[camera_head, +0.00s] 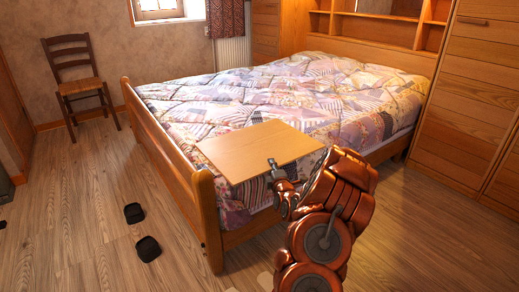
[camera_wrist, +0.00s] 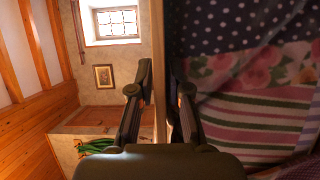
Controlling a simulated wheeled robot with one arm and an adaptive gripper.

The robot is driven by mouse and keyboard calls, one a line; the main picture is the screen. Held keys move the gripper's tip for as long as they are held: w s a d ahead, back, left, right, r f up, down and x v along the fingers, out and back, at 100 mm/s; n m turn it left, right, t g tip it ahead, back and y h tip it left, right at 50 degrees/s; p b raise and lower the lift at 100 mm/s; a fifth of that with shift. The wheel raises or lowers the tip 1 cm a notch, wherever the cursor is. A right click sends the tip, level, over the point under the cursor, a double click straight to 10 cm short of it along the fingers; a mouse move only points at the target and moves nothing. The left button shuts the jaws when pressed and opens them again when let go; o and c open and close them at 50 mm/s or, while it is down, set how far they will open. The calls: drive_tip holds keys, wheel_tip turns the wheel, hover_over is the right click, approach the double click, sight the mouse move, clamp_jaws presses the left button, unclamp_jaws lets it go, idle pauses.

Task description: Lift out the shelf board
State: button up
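The shelf board (camera_head: 260,150) is a flat, light wooden panel. In the head view it lies roughly level over the foot corner of the bed, outside any cabinet. I cannot tell whether it touches the quilt. My gripper (camera_head: 274,170) is at the board's near edge, to the right of its near corner. In the wrist view the board (camera_wrist: 159,60) shows edge-on as a thin upright strip between the two fingers of my gripper (camera_wrist: 160,90), which are closed around it.
The bed (camera_head: 290,85) has a patchwork quilt and a wooden footboard (camera_head: 165,150). A chair (camera_head: 78,80) stands at the back left. Two dark objects (camera_head: 147,248) lie on the floor. Tall wooden cabinets (camera_head: 470,90) stand at right. Floor left of the bed is mostly clear.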

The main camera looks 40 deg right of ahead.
drive_tip(key=shift+w+d, duration=0.2)
drive_tip(key=shift+w, duration=0.15)
clamp_jaws()
idle(0.3)
